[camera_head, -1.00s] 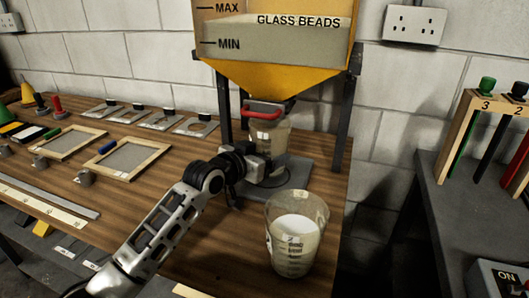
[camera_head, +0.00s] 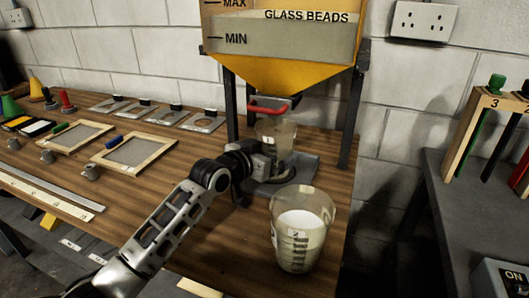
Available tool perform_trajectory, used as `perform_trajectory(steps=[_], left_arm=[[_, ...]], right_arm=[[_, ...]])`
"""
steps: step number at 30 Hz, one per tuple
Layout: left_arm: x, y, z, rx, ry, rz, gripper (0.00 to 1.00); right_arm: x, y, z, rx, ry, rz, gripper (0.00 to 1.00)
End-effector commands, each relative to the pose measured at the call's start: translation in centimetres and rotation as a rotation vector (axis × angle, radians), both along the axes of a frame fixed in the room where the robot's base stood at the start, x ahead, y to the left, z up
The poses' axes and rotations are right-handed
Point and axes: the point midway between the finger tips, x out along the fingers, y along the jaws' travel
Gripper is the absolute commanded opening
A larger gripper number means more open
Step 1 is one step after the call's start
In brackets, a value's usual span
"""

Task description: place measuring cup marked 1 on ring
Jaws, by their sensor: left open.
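A clear measuring cup (camera_head: 281,134) with a pale label stands under the hopper's spout; its number is too small to read. My left gripper (camera_head: 268,158) is open at this cup's near left side and hides its lower part. I cannot tell whether the fingers touch it. A dark curved edge, perhaps the ring (camera_head: 286,179), shows on the grey base plate (camera_head: 303,169) below the cup. A larger-looking cup (camera_head: 301,237) with white contents and a graduated scale stands in front, at the bench's right edge. My right gripper is not in view.
The yellow glass-bead hopper (camera_head: 280,70) with a red handle (camera_head: 268,108) stands on dark legs around the cup. A rack (camera_head: 470,125) stands on the grey right bench.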

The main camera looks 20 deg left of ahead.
Motion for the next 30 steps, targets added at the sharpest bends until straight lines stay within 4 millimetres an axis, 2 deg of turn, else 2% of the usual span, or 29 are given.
perform_trajectory(steps=[1, 4, 12, 18, 24, 30], left_arm=[[-0.2, -0.1, -0.5, 0.003, 0.019, -0.002, 1.00], [-0.6, 0.1, 0.4, 0.003, 0.018, -0.001, 1.00], [-6.1, 2.0, 1.7, 0.005, 0.011, -0.002, 1.00], [-9.5, 3.3, 2.6, 0.003, 0.009, 0.000, 1.00], [-11.0, 3.7, 3.1, 0.001, 0.007, -0.001, 1.00], [-11.2, 3.8, 3.2, 0.000, 0.006, -0.001, 1.00]], right_arm=[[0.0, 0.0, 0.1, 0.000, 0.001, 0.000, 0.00], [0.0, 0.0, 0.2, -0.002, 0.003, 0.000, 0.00], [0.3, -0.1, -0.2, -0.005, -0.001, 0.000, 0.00], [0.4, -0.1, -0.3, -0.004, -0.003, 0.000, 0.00], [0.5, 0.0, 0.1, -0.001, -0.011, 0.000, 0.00], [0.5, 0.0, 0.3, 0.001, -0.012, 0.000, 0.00]])
